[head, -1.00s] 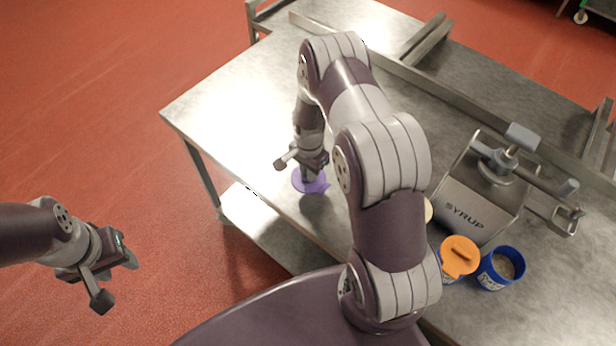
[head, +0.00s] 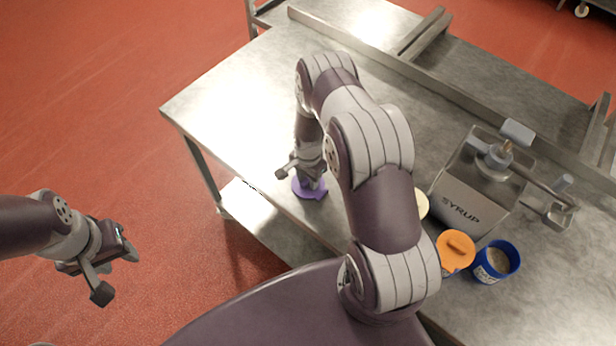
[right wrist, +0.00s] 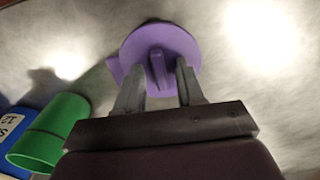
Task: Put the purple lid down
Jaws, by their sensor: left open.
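The purple lid (head: 309,191) lies flat near the front edge of the steel table, as far as I can tell resting on it. In the right wrist view the lid (right wrist: 180,45) shows its upright fin handle. My right gripper (right wrist: 160,68) is open, its fingers on either side of the handle with a gap at each side. In the head view my right gripper (head: 311,180) is just above the lid and hides part of it. My left gripper (head: 128,244) is open and empty, over the red floor left of the table.
On the steel table (head: 225,100), a syrup machine (head: 462,205), an orange-lidded container (head: 455,250) and an open blue container (head: 497,262) stand at the right. The table's left part is clear.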

